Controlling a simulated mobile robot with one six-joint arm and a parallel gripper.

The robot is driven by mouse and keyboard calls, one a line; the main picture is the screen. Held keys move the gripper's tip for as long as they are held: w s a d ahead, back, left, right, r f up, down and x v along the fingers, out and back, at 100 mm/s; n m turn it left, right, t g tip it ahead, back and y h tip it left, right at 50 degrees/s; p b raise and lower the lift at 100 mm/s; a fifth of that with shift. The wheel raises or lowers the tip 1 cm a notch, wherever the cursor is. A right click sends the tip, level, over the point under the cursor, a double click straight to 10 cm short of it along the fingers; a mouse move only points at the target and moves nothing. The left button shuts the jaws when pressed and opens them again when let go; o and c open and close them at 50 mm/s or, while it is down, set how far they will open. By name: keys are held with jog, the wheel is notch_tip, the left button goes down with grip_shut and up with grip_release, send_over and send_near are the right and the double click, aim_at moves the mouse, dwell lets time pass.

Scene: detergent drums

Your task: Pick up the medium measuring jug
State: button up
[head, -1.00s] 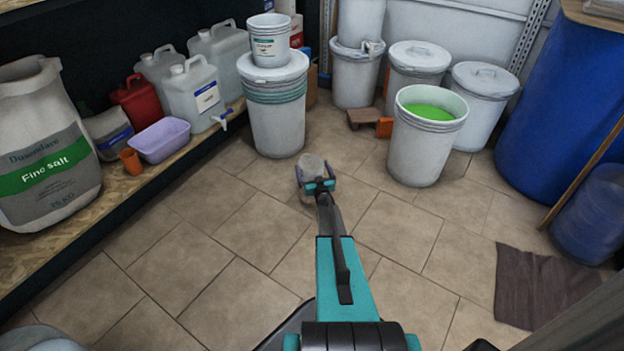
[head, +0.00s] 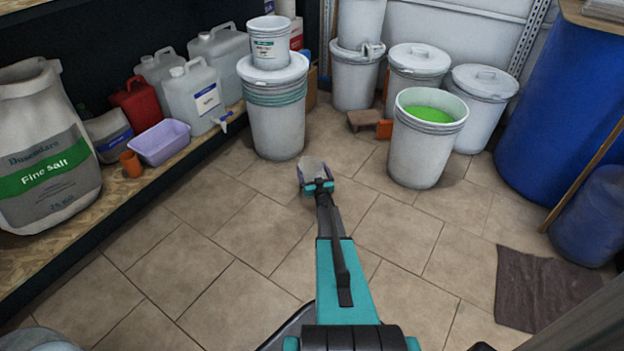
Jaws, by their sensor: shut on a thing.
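A translucent, greyish measuring jug (head: 312,167) is at the far end of my arm in the head view, above the tiled floor. My gripper (head: 317,184) is shut on it. The fingers partly cover the jug's near side, and the handle cannot be made out. Size marks on the jug are too small to read. I cannot tell exactly how high it is above the floor.
An open bucket of green liquid (head: 429,135) stands right of my gripper. A lidded white drum (head: 276,115) with a small tub on top stands to the left. A shelf (head: 45,247) with containers runs along the left. A brown mat (head: 545,288) lies at right.

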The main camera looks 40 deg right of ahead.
jog(key=shift+r, duration=0.15)
jog(key=s+a+r+p, duration=0.2)
jog(key=s+a+p, duration=0.1)
jog(key=s, duration=0.4)
jog(key=s+a+r+p, duration=0.2)
jog(key=s+a+p, duration=0.1)
jog(key=s, duration=0.4)
jog(key=shift+a+r, duration=0.4)
jog(key=shift+a, duration=0.4)
jog(key=shift+r, duration=0.1)
